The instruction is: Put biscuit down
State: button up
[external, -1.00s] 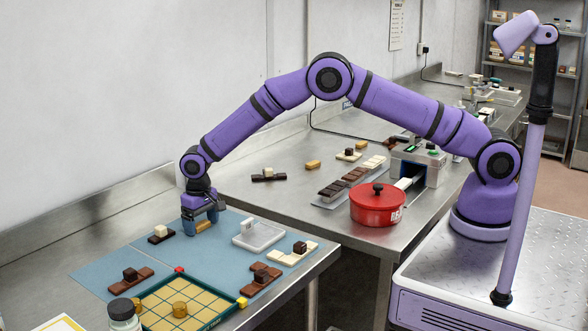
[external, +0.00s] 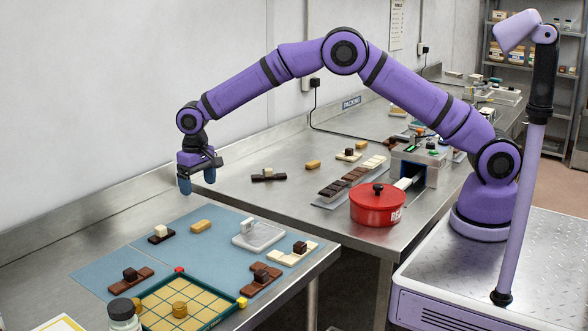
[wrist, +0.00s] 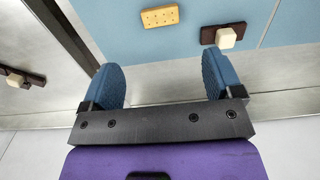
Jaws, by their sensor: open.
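A golden biscuit (external: 201,226) lies flat on the blue mat (external: 215,262), beside a dark chocolate bar with a white cube (external: 161,234). The biscuit also shows in the wrist view (wrist: 160,16), apart from my fingers. My gripper (external: 196,187) hangs above and slightly left of the biscuit in the external view, clear of the mat. Its two blue fingers are apart with nothing between them, which also shows in the wrist view (wrist: 166,84).
A green-framed grid board (external: 190,296) with a round biscuit stack stands at the front. A red pot (external: 377,205) stands on the table to the right. The wall is close behind my gripper.

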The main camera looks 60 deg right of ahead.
jog(key=shift+r, duration=0.1)
jog(key=s+d+r+t, duration=0.1)
jog(key=s+d+r, duration=0.2)
jog(key=d+r, duration=0.45)
jog(key=s+d+r, duration=0.2)
jog(key=d+r, duration=0.3)
jog(key=r, duration=0.5)
jog(key=s+d+r+t, duration=0.2)
jog(key=s+d+r, duration=0.9)
jog(key=s+d, duration=0.1)
jog(key=s+d+r, duration=0.1)
jog(key=s+d, duration=0.3)
jog(key=s, duration=0.3)
jog(key=s+d+r, duration=0.2)
jog(key=s+d, duration=0.2)
jog(key=s, duration=0.3)
jog(key=s+d+f+t, duration=0.1)
jog(key=s+d+f, duration=0.1)
jog(key=s, duration=0.6)
jog(key=s+d+f+t, duration=0.1)
jog(key=s+d+f, duration=0.1)
jog(key=s, duration=0.6)
jog(key=shift+s+d+f, duration=0.25)
jog(key=shift+d+f, duration=0.15)
jog(key=shift+d, duration=0.35)
